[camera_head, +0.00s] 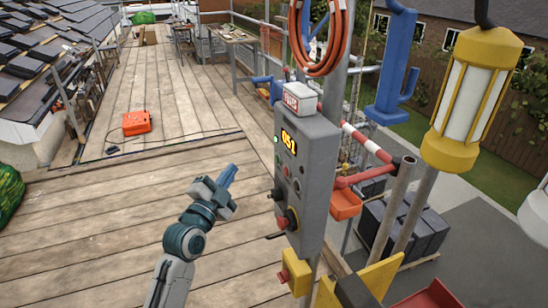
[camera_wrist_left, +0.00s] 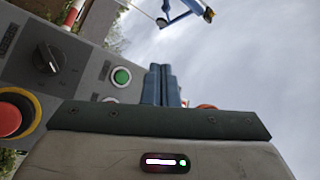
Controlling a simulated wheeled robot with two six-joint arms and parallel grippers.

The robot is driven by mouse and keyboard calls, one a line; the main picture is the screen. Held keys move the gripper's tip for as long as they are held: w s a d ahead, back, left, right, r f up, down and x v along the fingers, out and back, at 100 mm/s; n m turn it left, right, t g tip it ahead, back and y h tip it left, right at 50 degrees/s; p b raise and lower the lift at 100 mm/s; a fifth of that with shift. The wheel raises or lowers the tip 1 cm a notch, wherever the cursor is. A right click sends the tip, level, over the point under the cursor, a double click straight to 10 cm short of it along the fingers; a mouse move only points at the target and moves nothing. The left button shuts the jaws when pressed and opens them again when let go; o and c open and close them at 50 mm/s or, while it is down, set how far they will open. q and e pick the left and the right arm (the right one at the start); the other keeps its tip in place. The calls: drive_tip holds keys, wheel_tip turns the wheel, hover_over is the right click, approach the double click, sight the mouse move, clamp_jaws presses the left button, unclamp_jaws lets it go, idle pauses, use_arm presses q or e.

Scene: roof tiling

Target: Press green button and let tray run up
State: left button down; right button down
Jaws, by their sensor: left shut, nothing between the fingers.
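The grey control box (camera_head: 308,180) stands on a post right of centre, with a lit display reading 051. In the left wrist view the green button (camera_wrist_left: 122,76) sits in a pale ring on the grey panel (camera_wrist_left: 85,75). My left gripper (camera_head: 229,174) is left of the box in the head view, apart from it, fingers together and empty. In the left wrist view its closed blue fingers (camera_wrist_left: 162,86) appear just right of the green button, not covering it. I cannot make out a tray for certain. My right gripper is out of view.
A red stop button (camera_wrist_left: 12,115) and black rotary knob (camera_wrist_left: 47,58) are on the panel. A yellow lamp (camera_head: 472,95) and blue bracket (camera_head: 392,75) hang at the right. An orange case (camera_head: 137,122) lies on the planks. Stacked dark tiles (camera_head: 410,228) stand below.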

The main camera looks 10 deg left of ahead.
sight(277, 159)
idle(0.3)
use_arm(q)
drive_tip(key=w+d+b, duration=0.2)
drive_tip(key=w+d, duration=0.3)
drive_tip(key=d, duration=0.2)
drive_tip(key=shift+d, duration=0.15)
drive_tip(key=shift+f, duration=0.1)
idle(2.0)
drive_tip(key=shift+w+d+b, duration=0.25)
drive_tip(key=shift+d+b, duration=0.15)
drive_tip(key=shift+b, duration=0.1)
